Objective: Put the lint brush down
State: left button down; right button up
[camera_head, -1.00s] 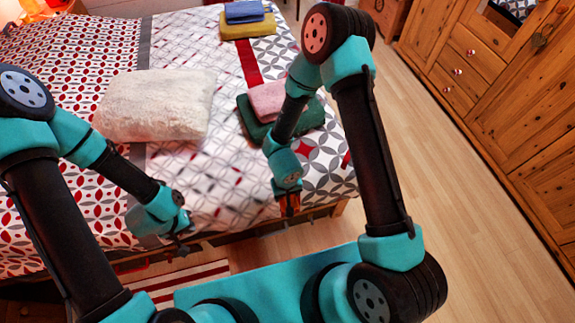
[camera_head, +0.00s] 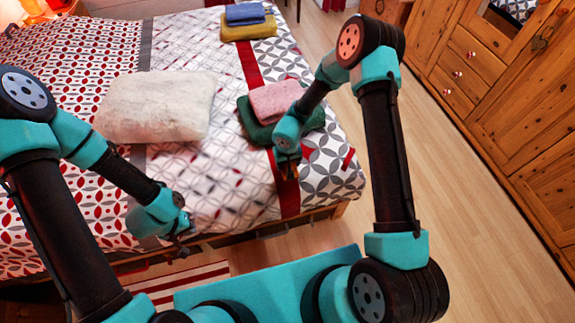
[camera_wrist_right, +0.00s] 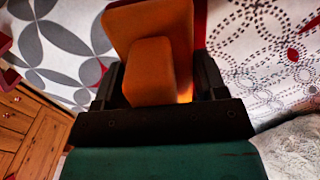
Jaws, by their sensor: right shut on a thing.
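An orange thing, which I take to be the lint brush (camera_wrist_right: 150,40), is between the fingers of my right gripper (camera_wrist_right: 160,85) in the right wrist view. It has a broad flat part and a smaller block nearer the camera. In the head view my right gripper (camera_head: 289,170) is shut on it, over the near right part of the bed (camera_head: 225,185), by the red stripe; only a little orange shows. I cannot tell whether the brush touches the bed. My left gripper (camera_head: 182,248) hangs at the bed's near edge; its fingers are too small to read.
A pink folded cloth (camera_head: 272,100) lies on a dark green one (camera_head: 252,128) just behind my right gripper. A small red thing (camera_head: 348,159) lies to its right. A white pillow (camera_head: 158,105) is left. Patterned cover lies bare between pillow and gripper.

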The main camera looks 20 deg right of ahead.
jog(key=shift+w, duration=0.2)
jog(key=shift+w+d+f, duration=0.15)
jog(key=shift+w+f, duration=0.05)
jog(key=shift+w, duration=0.25)
jog(key=shift+f, duration=1.65)
jog(key=shift+f, duration=0.1)
jog(key=o, duration=1)
jog(key=shift+o, duration=0.2)
notch_tip(320, 180, up, 12)
jog(key=shift+r, duration=0.15)
